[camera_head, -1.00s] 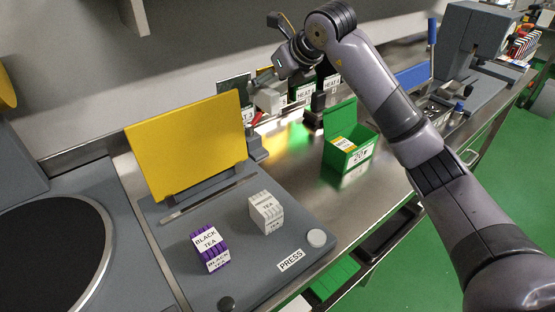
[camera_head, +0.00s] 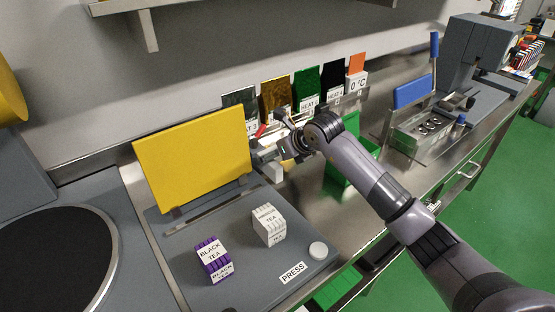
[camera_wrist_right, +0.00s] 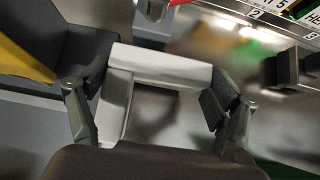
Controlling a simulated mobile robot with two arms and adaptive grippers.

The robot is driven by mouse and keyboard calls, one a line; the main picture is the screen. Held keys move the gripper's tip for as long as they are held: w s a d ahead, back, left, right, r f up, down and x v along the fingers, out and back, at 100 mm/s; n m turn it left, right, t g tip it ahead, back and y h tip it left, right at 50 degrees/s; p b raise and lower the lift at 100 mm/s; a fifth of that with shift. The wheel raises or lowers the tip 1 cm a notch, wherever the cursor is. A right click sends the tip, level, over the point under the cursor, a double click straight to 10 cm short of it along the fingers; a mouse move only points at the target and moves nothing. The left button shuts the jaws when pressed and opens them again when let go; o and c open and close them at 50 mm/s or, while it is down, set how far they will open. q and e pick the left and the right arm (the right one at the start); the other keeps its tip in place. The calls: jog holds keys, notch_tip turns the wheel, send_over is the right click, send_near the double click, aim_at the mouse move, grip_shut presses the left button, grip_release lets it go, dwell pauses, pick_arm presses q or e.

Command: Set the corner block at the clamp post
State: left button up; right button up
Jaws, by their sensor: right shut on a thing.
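The corner block (camera_wrist_right: 160,66) is a light grey L-shaped piece between the fingers of my right gripper (camera_wrist_right: 150,100) in the wrist view. That gripper is shut on it. In the head view my right gripper (camera_head: 277,152) is low beside the right edge of the yellow board, with the pale corner block (camera_head: 262,151) partly covered. A dark post with a red lever (camera_head: 261,130), which looks like the clamp post, stands just behind it. The wrist view shows the dark post (camera_wrist_right: 152,24) just beyond the block; whether they touch is unclear. My left gripper is not in view.
The yellow board (camera_head: 192,153) stands on the grey press base (camera_head: 195,285), with purple (camera_head: 214,257) and white (camera_head: 269,224) tea packs. A green box (camera_head: 352,124) is partly behind my right arm. Coloured sample plates (camera_head: 307,88) line the wall.

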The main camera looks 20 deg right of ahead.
notch_tip(320, 180, down, 3)
jog(key=shift+r, duration=0.2)
jog(key=shift+f, duration=0.2)
jog(key=o, duration=1.4)
jog(key=shift+c, duration=0.2)
jog(key=shift+r, duration=0.25)
jog(key=b+v, duration=0.1)
jog(key=v, duration=1)
jog(key=shift+s+d+r, duration=0.15)
jog(key=shift+s+r, duration=0.05)
jog(key=shift+s, duration=0.15)
